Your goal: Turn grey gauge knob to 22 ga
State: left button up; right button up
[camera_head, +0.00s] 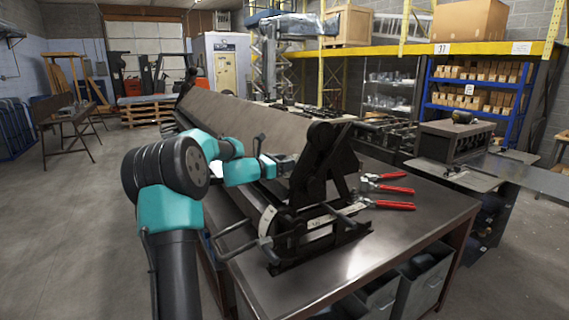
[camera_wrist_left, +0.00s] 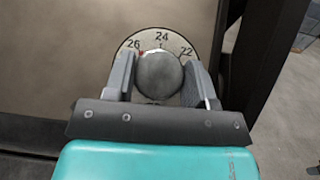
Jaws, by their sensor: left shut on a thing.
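The grey gauge knob (camera_wrist_left: 159,75) is round and sits in the middle of a pale dial (camera_wrist_left: 161,38) marked 26, 24 and 22 in the left wrist view. A small red mark shows at the knob's upper left, near the 26. My left gripper (camera_wrist_left: 160,80) has one finger on each side of the knob and is shut on it. In the head view my left gripper (camera_head: 284,165) reaches the near end of the dark bending brake (camera_head: 318,175); the knob is hidden there. My right gripper is not in view.
Red-handled snips (camera_head: 388,204) lie on the dark metal bench (camera_head: 420,230) right of the brake. A curved scale (camera_head: 268,220) and bent handles are at the brake's near end. Shelving with small boxes (camera_head: 475,90) stands behind.

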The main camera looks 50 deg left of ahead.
pick_arm(q)
jog(key=shift+a, duration=0.1)
jog(key=shift+c, duration=0.5)
jog(key=shift+m+h, duration=0.3)
jog(key=shift+m, duration=0.3)
jog(key=m+g+h, duration=0.1)
jog(key=m+h, duration=0.1)
jog(key=m, duration=0.1)
jog(key=shift+a+h, duration=0.1)
jog(key=shift+h, duration=0.2)
jog(key=m+g+h, duration=0.2)
jog(key=m, duration=0.1)
jog(key=m+g+h, duration=0.1)
jog(key=m+h, duration=0.1)
jog(key=m, duration=0.2)
jog(key=shift+w+a+m+g, duration=0.1)
jog(key=shift+w+m+g, duration=0.05)
jog(key=shift+m+g, duration=0.2)
jog(key=m+g+h, duration=0.1)
jog(key=m+g, duration=0.3)
jog(key=m, duration=0.1)
jog(key=shift+r, duration=0.1)
jog(key=shift+m+g, duration=1.35)
jog(key=shift+m, duration=0.5)
